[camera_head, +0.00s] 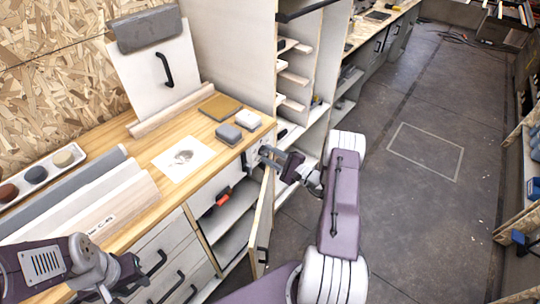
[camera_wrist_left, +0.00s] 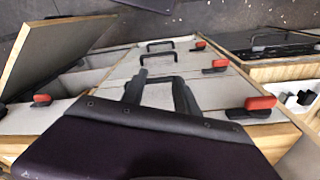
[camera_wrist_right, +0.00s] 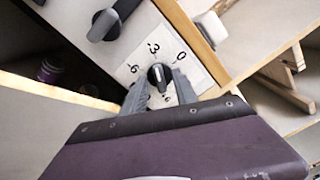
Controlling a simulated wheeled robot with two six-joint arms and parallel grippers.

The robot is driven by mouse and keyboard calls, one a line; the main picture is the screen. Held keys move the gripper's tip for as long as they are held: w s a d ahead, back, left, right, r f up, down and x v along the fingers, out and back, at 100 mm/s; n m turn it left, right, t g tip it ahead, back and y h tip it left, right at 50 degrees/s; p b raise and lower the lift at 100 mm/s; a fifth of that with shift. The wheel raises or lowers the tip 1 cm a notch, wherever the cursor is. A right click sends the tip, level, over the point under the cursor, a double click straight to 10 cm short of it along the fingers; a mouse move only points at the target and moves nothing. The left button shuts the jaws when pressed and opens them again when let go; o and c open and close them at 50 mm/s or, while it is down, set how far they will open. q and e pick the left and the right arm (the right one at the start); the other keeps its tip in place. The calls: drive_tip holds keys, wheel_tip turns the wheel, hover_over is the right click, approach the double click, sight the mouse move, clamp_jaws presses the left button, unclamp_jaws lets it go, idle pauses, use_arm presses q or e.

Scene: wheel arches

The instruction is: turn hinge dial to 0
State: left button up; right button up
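The hinge dial (camera_wrist_right: 158,76) is a small black knob on a white plate (camera_wrist_right: 196,60) marked 6, 3 and 0. A pale mark on the knob seems to point near the 3. My right gripper (camera_wrist_right: 160,94) has its fingers apart, one on each side of the knob; I cannot tell whether they touch it. In the head view my right gripper (camera_head: 268,156) is at the cabinet front below the worktop corner, largely covering the dial. My left gripper (camera_wrist_left: 158,92) is open and empty, above drawer fronts. In the head view it is at the lower left (camera_head: 118,290).
A larger black knob (camera_wrist_right: 103,25) sits beside the dial plate. An open cabinet door (camera_head: 262,220) stands out below my right gripper. The worktop (camera_head: 140,150) holds grey blocks (camera_head: 229,134), a paper (camera_head: 183,158) and a tray (camera_head: 40,176). Drawers have red-tipped latches (camera_wrist_left: 258,104).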

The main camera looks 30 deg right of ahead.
clamp_jaws()
drive_tip(key=shift+m, duration=0.3)
drive_tip(key=m, duration=0.4)
drive_tip(key=shift+m+b, duration=0.3)
drive_tip(key=shift+m, duration=0.1)
drive_tip(key=m, duration=0.6)
drive_tip(key=shift+m, duration=0.3)
unclamp_jaws()
drive_tip(key=shift+s, duration=0.1)
